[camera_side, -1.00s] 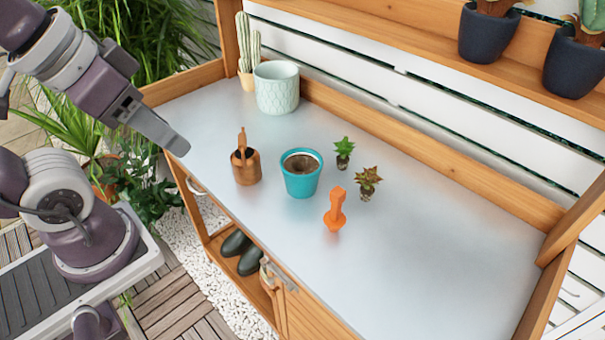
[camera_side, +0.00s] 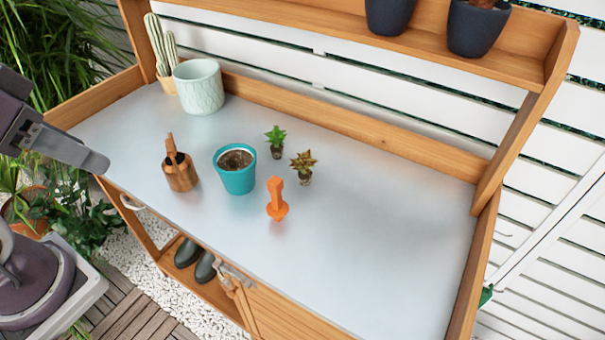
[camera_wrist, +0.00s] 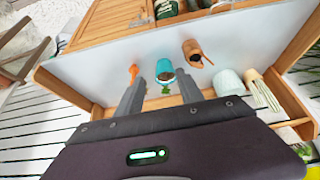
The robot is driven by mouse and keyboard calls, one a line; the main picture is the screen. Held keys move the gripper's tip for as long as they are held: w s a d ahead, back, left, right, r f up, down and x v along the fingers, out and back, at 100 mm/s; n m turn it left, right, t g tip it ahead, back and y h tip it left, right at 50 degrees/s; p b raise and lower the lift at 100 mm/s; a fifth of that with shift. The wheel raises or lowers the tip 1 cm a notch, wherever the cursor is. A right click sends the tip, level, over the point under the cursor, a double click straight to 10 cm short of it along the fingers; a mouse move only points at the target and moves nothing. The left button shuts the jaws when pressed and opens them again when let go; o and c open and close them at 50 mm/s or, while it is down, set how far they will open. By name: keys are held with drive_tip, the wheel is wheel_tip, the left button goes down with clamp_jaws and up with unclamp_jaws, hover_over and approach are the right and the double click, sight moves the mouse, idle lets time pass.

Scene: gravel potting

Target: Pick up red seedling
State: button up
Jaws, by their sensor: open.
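The red seedling (camera_side: 304,166), a small rosette with reddish-brown and green leaves above a dark root plug, stands upright on the metal bench top. A green seedling (camera_side: 276,141) stands just behind it to the left. A teal pot (camera_side: 237,178) with dark fill stands left of both; it also shows in the wrist view (camera_wrist: 165,70). My gripper (camera_wrist: 160,76) is open and empty, its two fingers apart in the wrist view. In the side view it is over the bench's left end, far from the seedlings. I cannot make out the red seedling in the wrist view.
An orange tool (camera_side: 277,200) stands in front of the seedlings. A copper can (camera_side: 180,172) stands left of the teal pot. A pale green pot (camera_side: 199,88) and a cactus (camera_side: 160,45) are at the back left. The bench's right side is clear.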

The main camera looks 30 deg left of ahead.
drive_tip(key=shift+o, duration=1)
drive_tip(key=n+g, duration=0.5)
drive_tip(key=n, duration=0.5)
hover_over(305, 173)
drive_tip(key=f, duration=1.3)
drive_tip(key=a+f, duration=0.1)
drive_tip(key=f, duration=0.5)
drive_tip(key=shift+s+f, duration=0.35)
drive_tip(key=shift+f, duration=0.05)
drive_tip(key=f, duration=0.4)
drive_tip(key=w+f, duration=0.1)
drive_tip(key=f, duration=0.1)
drive_tip(key=shift+d+f, duration=0.35)
drive_tip(key=shift+f, duration=0.05)
clamp_jaws()
